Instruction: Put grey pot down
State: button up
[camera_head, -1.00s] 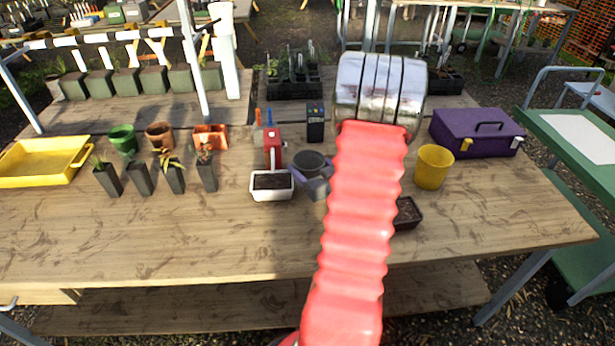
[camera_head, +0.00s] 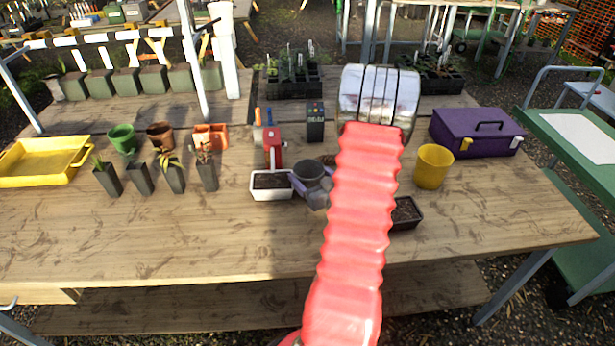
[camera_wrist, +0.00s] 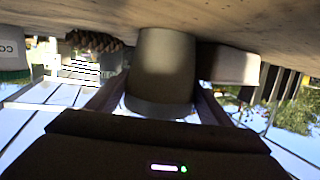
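The grey pot (camera_head: 309,172) is between the fingers of my gripper (camera_head: 316,192), just right of a white soil-filled planter. In the wrist view, where the bench is at the top, the grey pot (camera_wrist: 165,68) fills the middle, with a finger along each side. My gripper (camera_wrist: 160,100) is shut on it. The pot looks upright, with its base close to the bench top (camera_wrist: 200,18). I cannot tell whether it touches the wood. My red arm sleeve covers part of the bench right of the pot.
The white planter (camera_head: 271,192) is very close on the left. A brown round thing (camera_head: 327,160) shows partly behind the pot. A dark soil tray (camera_head: 406,214), yellow pot (camera_head: 433,167) and purple toolbox (camera_head: 477,132) lie right. The bench front (camera_head: 200,235) is clear.

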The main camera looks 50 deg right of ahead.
jog(key=o, duration=0.3)
jog(key=shift+a+f, duration=0.15)
jog(key=shift+f, duration=0.15)
jog(key=shift+o, duration=0.2)
jog(key=shift+r, duration=0.15)
jog(key=shift+s+a+r, duration=0.1)
jog(key=shift+s, duration=0.15)
jog(key=v, duration=1.1)
jog(key=shift+s+r, duration=0.25)
jog(key=shift+r, duration=0.05)
